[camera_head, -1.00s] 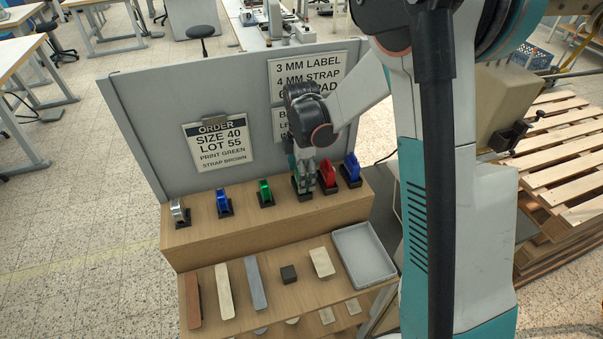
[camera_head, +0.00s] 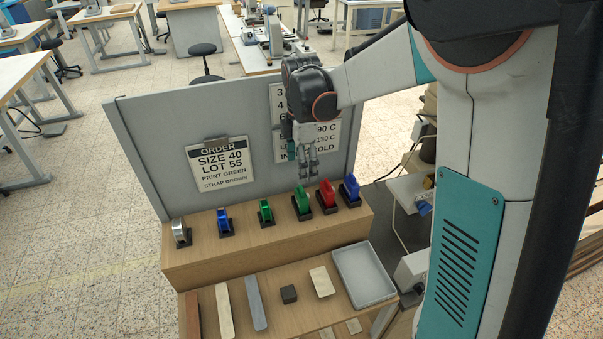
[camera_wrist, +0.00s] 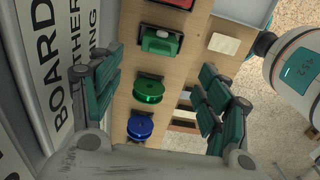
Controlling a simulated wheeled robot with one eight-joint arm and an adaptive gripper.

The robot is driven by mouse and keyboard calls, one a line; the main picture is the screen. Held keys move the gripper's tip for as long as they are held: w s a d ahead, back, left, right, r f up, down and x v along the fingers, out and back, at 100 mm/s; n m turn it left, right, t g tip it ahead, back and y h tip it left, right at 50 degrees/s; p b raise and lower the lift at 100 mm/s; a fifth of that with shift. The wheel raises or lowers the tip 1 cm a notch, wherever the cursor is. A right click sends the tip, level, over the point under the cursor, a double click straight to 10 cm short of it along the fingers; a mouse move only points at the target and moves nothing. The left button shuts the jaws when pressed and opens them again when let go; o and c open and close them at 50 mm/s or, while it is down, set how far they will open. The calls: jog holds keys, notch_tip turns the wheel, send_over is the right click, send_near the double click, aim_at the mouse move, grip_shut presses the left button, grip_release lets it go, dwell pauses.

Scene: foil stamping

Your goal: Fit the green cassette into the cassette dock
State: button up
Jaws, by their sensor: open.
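The boxy green cassette (camera_head: 302,202) stands upright in a dark holder on the upper wooden shelf, left of a red cassette (camera_head: 327,194). The green cassette also shows in the wrist view (camera_wrist: 160,42). My gripper (camera_head: 309,177) is open and empty above the green and red cassettes, pointing down, apart from them. In the wrist view its spread fingers (camera_wrist: 162,88) flank the shelf, with a round green reel (camera_wrist: 149,90) seen between them. I cannot pick out the cassette dock in these views.
A blue cassette (camera_head: 349,190) stands right of the red one. Blue (camera_head: 224,221) and silver (camera_head: 180,233) reels stand left. A grey panel (camera_head: 150,150) with signs rises close behind. A grey tray (camera_head: 393,292), bars and blocks lie on the lower shelf.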

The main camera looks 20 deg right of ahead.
jog(key=s+r+m+t, duration=0.3)
jog(key=s+r+m, duration=0.6)
jog(key=s, duration=0.3)
jog(key=s+m+t, duration=0.4)
jog(key=s+m, duration=0.5)
jog(key=s, duration=0.2)
jog(key=shift+f, duration=0.1)
notch_tip(320, 180, down, 14)
jog(key=b, duration=1.4)
